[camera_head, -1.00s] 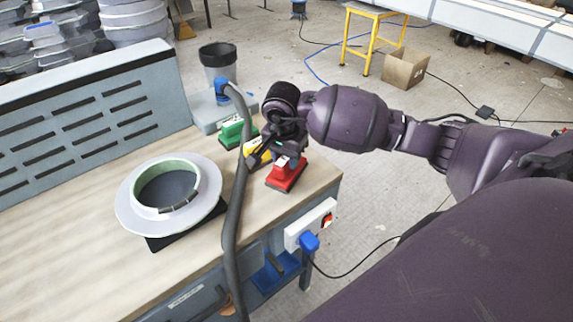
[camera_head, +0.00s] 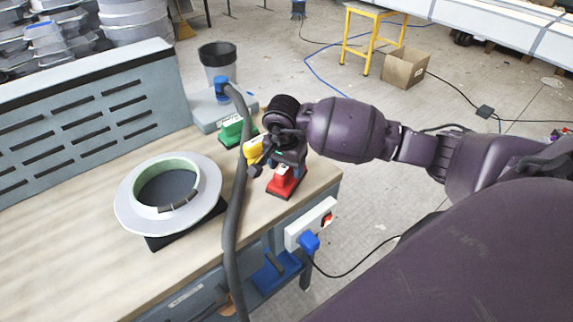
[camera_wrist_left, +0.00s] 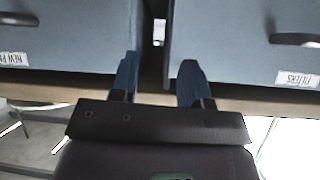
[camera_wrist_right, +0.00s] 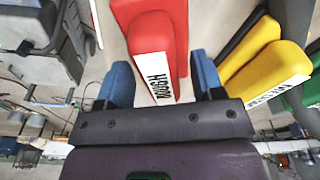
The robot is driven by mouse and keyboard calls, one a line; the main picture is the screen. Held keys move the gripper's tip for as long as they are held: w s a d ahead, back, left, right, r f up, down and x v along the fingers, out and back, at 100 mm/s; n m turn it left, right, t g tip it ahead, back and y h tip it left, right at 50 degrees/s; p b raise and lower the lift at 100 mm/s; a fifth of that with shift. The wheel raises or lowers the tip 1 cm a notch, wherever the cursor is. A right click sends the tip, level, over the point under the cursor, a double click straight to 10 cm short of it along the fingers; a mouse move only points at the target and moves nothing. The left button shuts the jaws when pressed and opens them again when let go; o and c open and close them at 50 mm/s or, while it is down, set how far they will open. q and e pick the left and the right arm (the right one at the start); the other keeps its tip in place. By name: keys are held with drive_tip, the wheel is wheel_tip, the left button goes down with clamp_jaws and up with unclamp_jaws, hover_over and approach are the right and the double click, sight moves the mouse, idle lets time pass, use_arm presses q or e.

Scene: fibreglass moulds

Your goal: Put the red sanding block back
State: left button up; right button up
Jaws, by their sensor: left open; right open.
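The red sanding block (camera_head: 286,182) stands at the right end of the workbench. It also shows in the right wrist view (camera_wrist_right: 152,30), with a white label reading "ROUGH". My right gripper (camera_head: 272,160) is over the block, partly hiding its back. In the right wrist view, the open fingers (camera_wrist_right: 158,85) stand either side of the red block's label end; I cannot tell whether they touch it. My left gripper (camera_wrist_left: 158,80) is open and empty, facing the drawer fronts below the bench.
A yellow block (camera_head: 254,148) and a green block (camera_head: 233,131) stand beside the red one. A grey hose (camera_head: 238,200) crosses the bench near them. A round flanged mould (camera_head: 130,205) lies to the left. A power strip (camera_head: 312,222) is on the bench edge.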

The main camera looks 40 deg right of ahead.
wheel_tip(320, 180, up, 12)
drive_tip(key=a, duration=0.1)
drive_tip(key=shift+s+a+r, duration=0.15)
drive_tip(key=shift+s, duration=0.2)
idle(0.6)
